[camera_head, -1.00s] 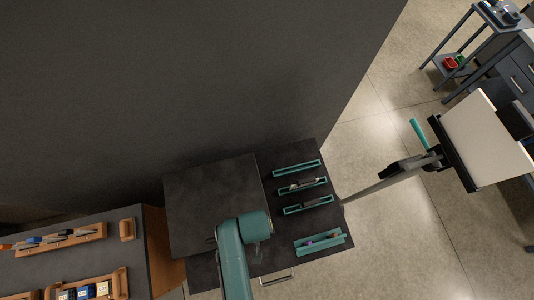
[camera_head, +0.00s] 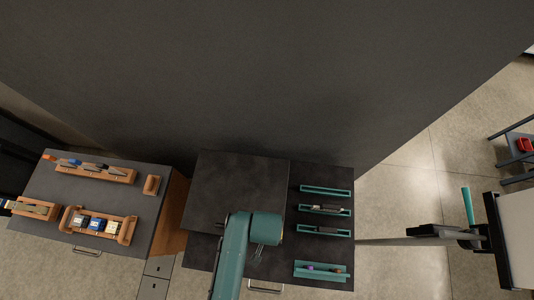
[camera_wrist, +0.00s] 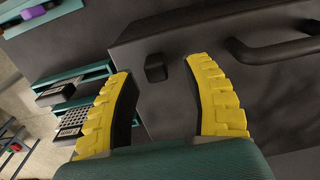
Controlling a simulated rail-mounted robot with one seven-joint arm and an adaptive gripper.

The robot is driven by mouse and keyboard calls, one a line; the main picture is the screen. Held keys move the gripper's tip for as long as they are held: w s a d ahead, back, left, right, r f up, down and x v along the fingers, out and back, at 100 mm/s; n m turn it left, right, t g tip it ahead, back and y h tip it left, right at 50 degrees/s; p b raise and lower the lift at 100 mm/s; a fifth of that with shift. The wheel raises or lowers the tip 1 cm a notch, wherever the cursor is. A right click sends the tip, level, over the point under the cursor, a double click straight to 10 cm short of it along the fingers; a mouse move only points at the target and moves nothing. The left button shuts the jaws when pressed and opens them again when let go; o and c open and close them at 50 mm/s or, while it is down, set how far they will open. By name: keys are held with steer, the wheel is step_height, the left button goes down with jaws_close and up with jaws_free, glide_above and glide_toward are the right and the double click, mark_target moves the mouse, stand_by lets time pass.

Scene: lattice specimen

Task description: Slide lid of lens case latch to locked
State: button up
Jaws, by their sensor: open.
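In the wrist view, a dark grey case-like body (camera_wrist: 205,25) carries a small black block-shaped knob (camera_wrist: 155,68) and a dark bar handle (camera_wrist: 285,46). I cannot tell for sure which part is the lens case latch or whether it is locked. My gripper (camera_wrist: 160,78) is open, with its yellow ribbed fingers spread and nothing between them. The knob shows between and slightly beyond the fingertips; no contact is visible. In the head view, my gripper (camera_head: 262,252) is small and partly hidden below my teal wrist, beside a raised dark slab (camera_head: 235,180).
Several teal trays (camera_head: 325,190) with small items stand right of the slab; some show close to my left finger in the wrist view (camera_wrist: 70,72). A grey-topped cabinet (camera_head: 110,195) with wooden racks is at left. A dark wall (camera_head: 270,80) rises behind. A metal arm stand (camera_head: 440,236) is at right.

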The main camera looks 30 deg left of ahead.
step_height(320, 180, up, 10)
steer(key=shift+f, duration=0.25)
stand_by(0.6)
steer(key=w+a+r+m+t+y, duration=0.1)
steer(key=w+a+r+t+y, duration=0.2)
steer(key=w+r+t, duration=1.2)
steer(key=d+r+m+t+h, duration=0.1)
steer(key=d+r, duration=0.3)
steer(key=r, duration=0.8)
steer(key=d+r+m+t+h, duration=0.1)
steer(key=d+r+t, duration=0.2)
steer(key=r, duration=1)
steer(key=d+r+m+t+h, duration=0.1)
steer(key=d+r+m+t, duration=0.1)
steer(key=d+r, duration=0.5)
step_height(320, 180, up, 5)
steer(key=shift+w+r+t, duration=0.15)
steer(key=shift+w+t, duration=0.2)
steer(key=shift+t, duration=0.25)
